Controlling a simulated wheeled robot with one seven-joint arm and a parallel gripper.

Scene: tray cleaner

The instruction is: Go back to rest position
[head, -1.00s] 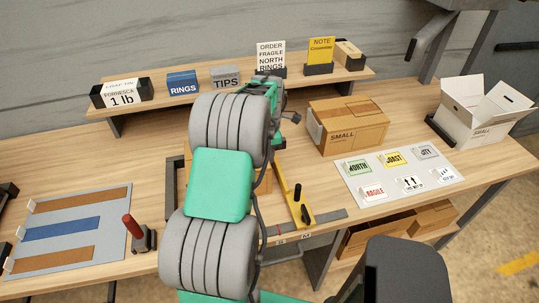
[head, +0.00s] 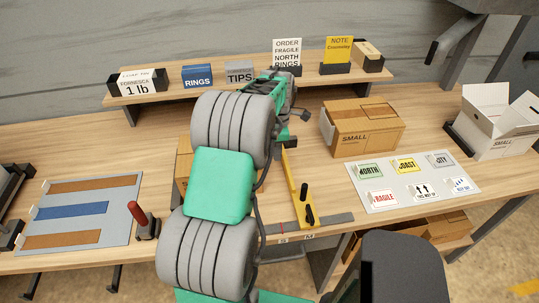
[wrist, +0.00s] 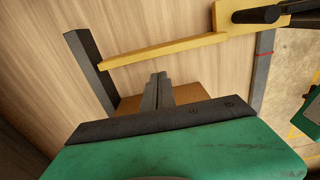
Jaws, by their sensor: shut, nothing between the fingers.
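My gripper (wrist: 158,92) shows in the wrist view, its two thin dark fingers together with nothing between them. It is above a brown cardboard box (wrist: 190,93) that shows partly behind the fingers. In the head view my grey and green arm hides most of this box (head: 184,165) and the gripper's fingertips. The box lies beside a yellow bar (head: 293,180) with a black knob; the bar also crosses the wrist view (wrist: 165,47). Whether my gripper touches the box cannot be told.
A closed box marked SMALL (head: 365,130), a label sheet (head: 410,200) and an open white box (head: 492,130) are on the right. A raised shelf (head: 150,95) with signs runs along the back. A mat with strips (head: 75,185) and a red-handled tool (head: 140,222) are on the left.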

